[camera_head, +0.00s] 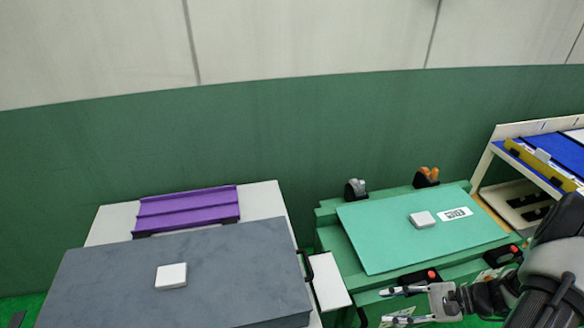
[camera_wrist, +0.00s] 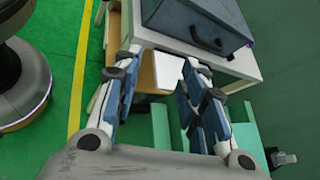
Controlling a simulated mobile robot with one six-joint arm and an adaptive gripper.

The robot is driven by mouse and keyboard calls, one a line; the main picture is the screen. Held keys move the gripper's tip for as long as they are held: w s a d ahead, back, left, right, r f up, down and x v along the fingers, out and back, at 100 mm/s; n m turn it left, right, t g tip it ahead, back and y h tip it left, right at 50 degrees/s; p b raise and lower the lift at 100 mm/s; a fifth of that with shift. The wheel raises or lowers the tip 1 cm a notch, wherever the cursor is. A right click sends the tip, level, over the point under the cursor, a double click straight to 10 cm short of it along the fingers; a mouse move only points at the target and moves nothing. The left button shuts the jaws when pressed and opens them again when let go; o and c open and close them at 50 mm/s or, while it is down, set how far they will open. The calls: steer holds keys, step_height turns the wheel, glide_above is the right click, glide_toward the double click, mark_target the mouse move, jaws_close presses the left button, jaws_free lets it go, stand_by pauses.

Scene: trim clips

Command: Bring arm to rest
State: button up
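My gripper (camera_head: 385,306) is at the lower right of the head view, in front of the green bench, with its fingers pointing left. In the wrist view the two fingers of my gripper (camera_wrist: 161,62) stand apart with nothing between them. A small white block (camera_head: 171,275) lies on the dark grey slab (camera_head: 230,255) at the left. Another white block (camera_head: 422,219) lies on the teal panel (camera_head: 385,245), beside a printed label (camera_head: 456,213). My gripper is apart from both blocks.
A purple ridged tray (camera_head: 187,209) sits behind the slab on a white table (camera_head: 262,199). A white plate (camera_head: 328,281) juts out between table and green bench (camera_head: 345,255). Two clamps (camera_head: 355,188) (camera_head: 427,177) stand at the bench's back. A rack (camera_head: 520,170) stands at the right.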

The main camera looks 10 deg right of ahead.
steer(key=a+r+n+g+h, duration=0.3)
steer(key=a+r+n+g, duration=0.15)
steer(key=r, duration=0.55)
steer(key=s+a+r+n+t+h, duration=0.2)
steer(key=s+a+r+n+h, duration=0.2)
steer(key=r, duration=0.5)
steer(key=s+a+r+n+t+h, duration=0.2)
steer(key=s+a+r+n+h, duration=0.3)
steer(key=a+r+n, duration=0.4)
steer(key=shift+s+r+t, duration=0.2)
steer(key=shift+s+t, duration=0.15)
steer(key=shift+s, duration=0.25)
steer(key=shift+c, duration=0.6)
steer(key=shift+d, duration=0.2)
